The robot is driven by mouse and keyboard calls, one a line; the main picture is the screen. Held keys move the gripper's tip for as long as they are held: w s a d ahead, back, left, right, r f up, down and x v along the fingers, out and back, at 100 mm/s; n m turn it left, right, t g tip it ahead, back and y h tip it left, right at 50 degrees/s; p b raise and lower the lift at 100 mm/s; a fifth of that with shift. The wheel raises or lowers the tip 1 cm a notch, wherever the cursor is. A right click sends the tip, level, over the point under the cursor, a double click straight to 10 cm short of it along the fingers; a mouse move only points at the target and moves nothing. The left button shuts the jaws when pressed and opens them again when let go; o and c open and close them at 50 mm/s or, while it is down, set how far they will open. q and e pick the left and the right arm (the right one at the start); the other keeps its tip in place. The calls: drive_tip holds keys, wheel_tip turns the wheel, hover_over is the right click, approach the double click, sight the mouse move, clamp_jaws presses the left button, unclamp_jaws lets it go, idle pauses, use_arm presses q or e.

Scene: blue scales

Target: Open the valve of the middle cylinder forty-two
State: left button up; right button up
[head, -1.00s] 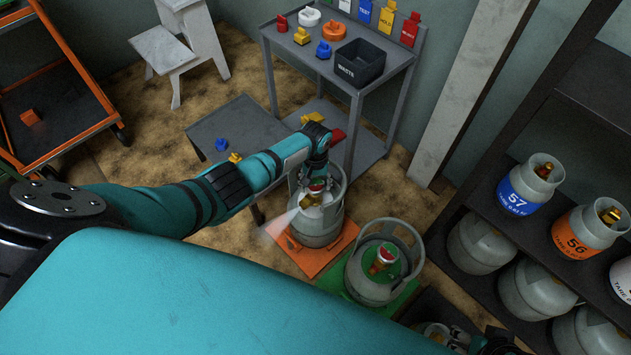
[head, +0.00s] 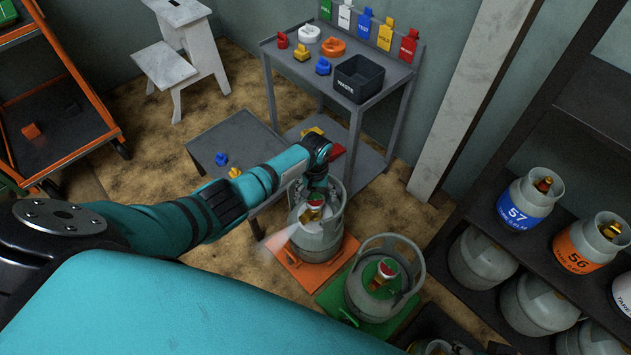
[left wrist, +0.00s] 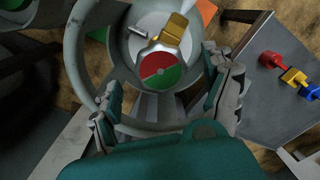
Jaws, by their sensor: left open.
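A grey cylinder (head: 318,243) stands upright on an orange scale (head: 295,268). Its round red-and-green valve knob (left wrist: 160,72) sits on a brass valve (left wrist: 170,32) inside the collar (left wrist: 78,75). My left gripper (left wrist: 162,84) is open at this collar, with one finger on each side of the knob. In the head view the left gripper (head: 314,186) points down at that cylinder, partly hiding its top. A pale streak (head: 277,240) spreads from its valve. Another grey cylinder (head: 372,300) with a red-topped knob (head: 386,270) stands on a green scale (head: 335,292). I cannot read a forty-two.
A grey rack (head: 340,45) with coloured tags and a black WASTE box (head: 360,80) stands behind. A low grey table (head: 235,140) is beside the arm. A dark shelf (head: 470,215) on the right holds several cylinders. A white step stool (head: 180,65) stands at the back left.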

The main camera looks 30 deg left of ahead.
sight(315, 200)
use_arm(q)
wheel_tip(315, 200, up, 10)
drive_tip(key=shift+r, duration=0.25)
drive_tip(key=shift+s+f, duration=0.1)
drive_tip(key=shift+s, duration=0.05)
idle(0.4)
